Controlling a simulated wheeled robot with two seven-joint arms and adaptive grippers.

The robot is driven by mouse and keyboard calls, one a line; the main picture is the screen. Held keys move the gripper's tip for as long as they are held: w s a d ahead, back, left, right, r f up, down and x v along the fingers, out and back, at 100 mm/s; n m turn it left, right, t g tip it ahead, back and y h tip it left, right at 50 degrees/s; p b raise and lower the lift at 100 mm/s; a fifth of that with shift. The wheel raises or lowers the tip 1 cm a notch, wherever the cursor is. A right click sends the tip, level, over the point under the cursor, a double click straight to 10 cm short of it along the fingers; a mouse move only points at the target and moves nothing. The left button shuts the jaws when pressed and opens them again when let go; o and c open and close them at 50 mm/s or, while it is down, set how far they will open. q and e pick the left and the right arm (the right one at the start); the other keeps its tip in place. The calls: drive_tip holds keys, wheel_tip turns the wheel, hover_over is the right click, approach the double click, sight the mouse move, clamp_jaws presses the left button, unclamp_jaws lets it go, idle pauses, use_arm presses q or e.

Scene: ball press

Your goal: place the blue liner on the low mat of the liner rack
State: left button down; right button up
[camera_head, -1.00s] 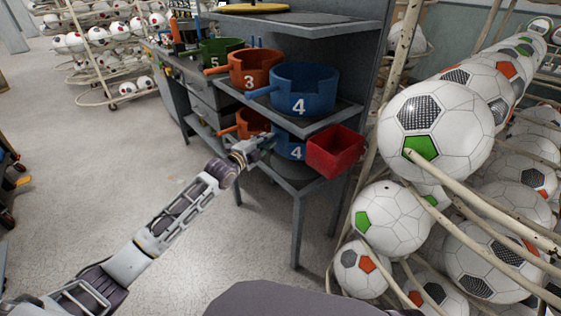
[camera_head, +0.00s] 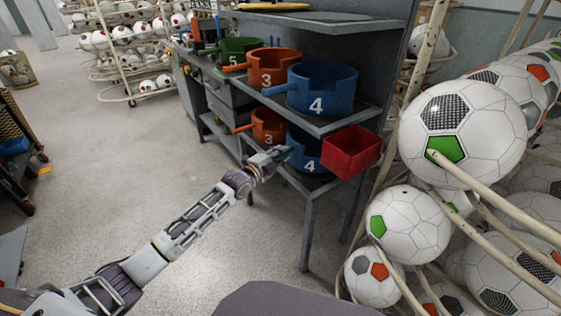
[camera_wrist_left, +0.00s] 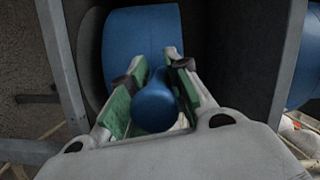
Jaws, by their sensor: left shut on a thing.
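The low blue liner marked 4 (camera_head: 309,162) is at the low shelf (camera_head: 308,187) of the grey rack, beside a low orange liner (camera_head: 269,127). My left gripper (camera_head: 281,153) reaches in from the left. In the left wrist view, its green-padded fingers (camera_wrist_left: 154,92) are shut on the blue liner's handle (camera_wrist_left: 155,108), and the blue body (camera_wrist_left: 143,45) is just beyond them. I cannot tell whether the liner's underside touches the mat, which is mostly hidden. My right gripper is not in view.
Another blue liner marked 4 (camera_head: 324,83) stands on the shelf above, beside an orange one marked 3 (camera_head: 272,68) and a green one (camera_head: 240,51). A red bin (camera_head: 351,152) juts out at the rack's right. Soccer balls (camera_head: 460,130) fill a rack farther right.

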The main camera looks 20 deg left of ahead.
use_arm(q)
wheel_tip(320, 180, down, 2)
drive_tip(key=shift+b, duration=0.3)
drive_tip(key=shift+f, duration=0.35)
drive_tip(key=c, duration=1.6)
unclamp_jaws()
drive_tip(key=shift+f, duration=0.15)
drive_tip(key=shift+o, duration=1.3)
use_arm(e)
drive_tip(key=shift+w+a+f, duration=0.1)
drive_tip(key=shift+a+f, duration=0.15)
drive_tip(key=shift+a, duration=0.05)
use_arm(q)
drive_tip(key=shift+s, duration=0.15)
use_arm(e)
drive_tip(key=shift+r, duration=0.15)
